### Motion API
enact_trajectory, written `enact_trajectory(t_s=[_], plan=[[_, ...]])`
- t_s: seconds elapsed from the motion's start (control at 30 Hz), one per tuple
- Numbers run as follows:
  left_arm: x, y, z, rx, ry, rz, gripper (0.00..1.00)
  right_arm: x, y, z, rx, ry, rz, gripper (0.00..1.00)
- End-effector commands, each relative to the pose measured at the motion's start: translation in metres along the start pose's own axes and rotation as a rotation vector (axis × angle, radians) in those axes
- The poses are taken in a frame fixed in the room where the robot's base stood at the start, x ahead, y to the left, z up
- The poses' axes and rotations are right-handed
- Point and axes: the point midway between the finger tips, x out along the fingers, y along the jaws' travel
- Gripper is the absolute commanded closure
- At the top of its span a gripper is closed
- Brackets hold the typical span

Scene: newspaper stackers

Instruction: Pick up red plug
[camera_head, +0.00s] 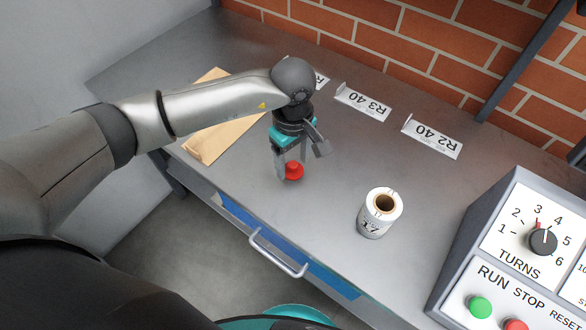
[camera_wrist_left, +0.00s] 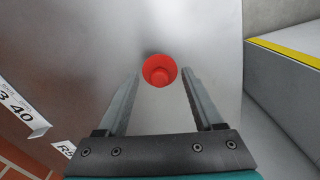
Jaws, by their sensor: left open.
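The red plug (camera_head: 294,171) stands on the grey metal table. My left gripper (camera_head: 288,172) points down over it, and its open fingers are close around or beside the plug. In the left wrist view the plug (camera_wrist_left: 160,70) shows as a round red flange with a smaller knob, between and slightly beyond the tips of the open left gripper (camera_wrist_left: 160,75). I see a gap on both sides, so no finger appears to touch it there. My right gripper is not in view.
A white paper roll (camera_head: 377,222) stands to the right. Label stands (camera_head: 362,101) line the back by the brick wall. A control panel (camera_head: 520,262) is at the right, and a drawer handle (camera_head: 277,256) at the front.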

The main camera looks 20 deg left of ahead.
Motion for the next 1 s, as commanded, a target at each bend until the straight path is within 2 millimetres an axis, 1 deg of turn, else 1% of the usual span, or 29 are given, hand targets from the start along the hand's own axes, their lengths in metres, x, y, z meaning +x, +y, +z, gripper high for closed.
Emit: enact_trajectory(t_s=[0.03,0.13,0.23,0.43,0.9,0.97,1.0], plan=[[0.009,-0.001,0.0,-0.001,-0.001,-0.002,0.32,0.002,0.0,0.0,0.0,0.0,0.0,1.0],[0.019,0.0,0.0,-0.002,0.0,-0.001,0.32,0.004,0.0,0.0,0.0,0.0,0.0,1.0],[0.023,0.0,-0.001,-0.001,0.001,0.001,0.32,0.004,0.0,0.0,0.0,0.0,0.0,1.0],[0.022,0.0,-0.001,0.0,0.001,0.001,0.33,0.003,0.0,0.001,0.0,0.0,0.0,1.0],[0.022,0.0,-0.001,-0.001,0.001,0.001,0.86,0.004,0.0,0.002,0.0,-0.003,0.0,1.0],[0.022,0.0,-0.001,-0.001,0.001,0.001,0.93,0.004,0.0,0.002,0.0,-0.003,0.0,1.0],[0.022,0.0,-0.001,-0.001,0.001,0.001,0.94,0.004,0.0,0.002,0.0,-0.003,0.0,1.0]])
